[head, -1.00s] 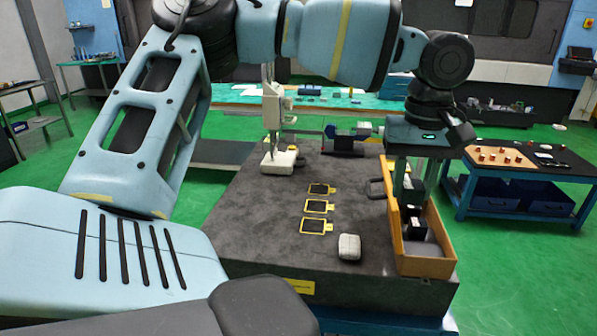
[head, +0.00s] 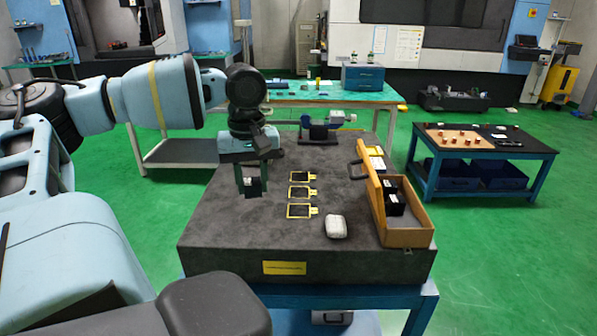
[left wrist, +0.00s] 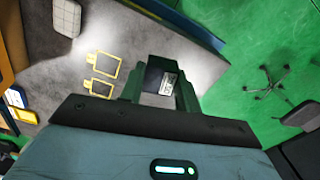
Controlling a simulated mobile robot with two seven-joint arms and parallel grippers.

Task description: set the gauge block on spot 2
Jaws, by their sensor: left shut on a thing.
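My left gripper (head: 252,189) is shut on a dark gauge block (head: 253,183) and holds it over the left part of the grey surface plate (head: 235,229). The block's pale marked face (left wrist: 168,84) shows between the fingers in the left wrist view. Three yellow-framed spots lie in a column right of the gripper: a far one (head: 302,176), a middle one (head: 300,192) and a near one (head: 300,211). Their numbers are too small to read. No block stands on them. My right gripper is not in view.
An open wooden case (head: 408,238) with black blocks (head: 394,203) stands at the plate's right edge. A blue vise-like device (head: 318,131) stands at the back. The plate's front left is bare.

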